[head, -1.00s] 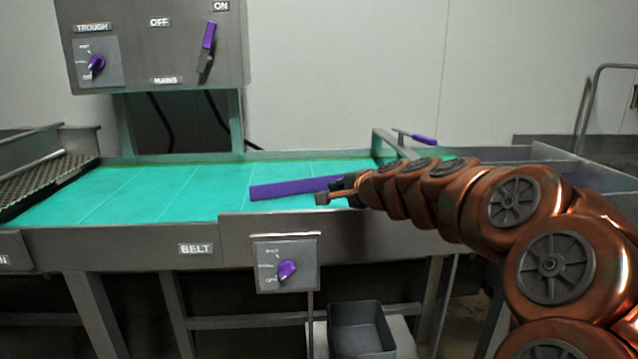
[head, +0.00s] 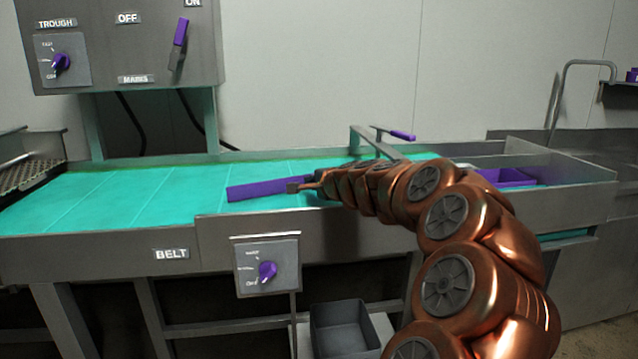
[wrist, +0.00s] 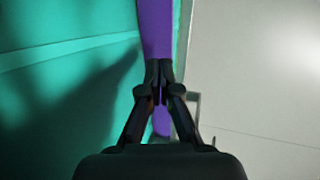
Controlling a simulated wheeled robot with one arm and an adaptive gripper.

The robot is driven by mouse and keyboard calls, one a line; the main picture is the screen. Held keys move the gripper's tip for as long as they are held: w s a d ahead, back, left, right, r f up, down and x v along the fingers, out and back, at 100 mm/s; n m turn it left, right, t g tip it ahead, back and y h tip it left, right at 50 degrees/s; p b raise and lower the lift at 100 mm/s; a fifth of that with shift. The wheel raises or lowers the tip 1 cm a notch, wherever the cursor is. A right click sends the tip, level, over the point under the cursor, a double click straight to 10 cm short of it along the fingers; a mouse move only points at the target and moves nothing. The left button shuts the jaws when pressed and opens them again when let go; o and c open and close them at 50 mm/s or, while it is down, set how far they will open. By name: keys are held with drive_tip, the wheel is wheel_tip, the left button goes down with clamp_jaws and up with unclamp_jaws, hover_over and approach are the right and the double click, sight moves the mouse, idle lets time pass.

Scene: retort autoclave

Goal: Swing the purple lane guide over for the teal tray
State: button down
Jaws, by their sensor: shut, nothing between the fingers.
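The purple lane guide (head: 262,189) is a long flat bar lying slantwise over the teal belt (head: 120,188) in the head view. My gripper (head: 296,186) is at the guide's right part, near the belt's front edge. In the wrist view my gripper (wrist: 158,72) has its fingertips together, over or against the purple guide (wrist: 156,30); I cannot tell whether they touch. Nothing shows gripped between the fingers. My arm hides the guide's right end in the head view. A purple tray or bin (head: 508,177) sits at the right end of the conveyor. I see no separate teal tray.
A purple-tipped lever (head: 402,135) stands behind my arm at the belt's back edge. A belt knob panel (head: 267,268) is on the front. A grey bin (head: 345,328) stands below. The control box (head: 125,45) hangs at upper left. The belt's left part is clear.

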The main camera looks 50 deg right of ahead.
sight(302, 176)
drive_tip(key=shift+w+d, duration=0.35)
drive_tip(key=shift+w, duration=0.55)
drive_tip(key=shift+w+d, duration=0.35)
drive_tip(key=shift+w, duration=0.5)
drive_tip(key=shift+w+r+p, duration=0.1)
drive_tip(key=shift+p, duration=0.2)
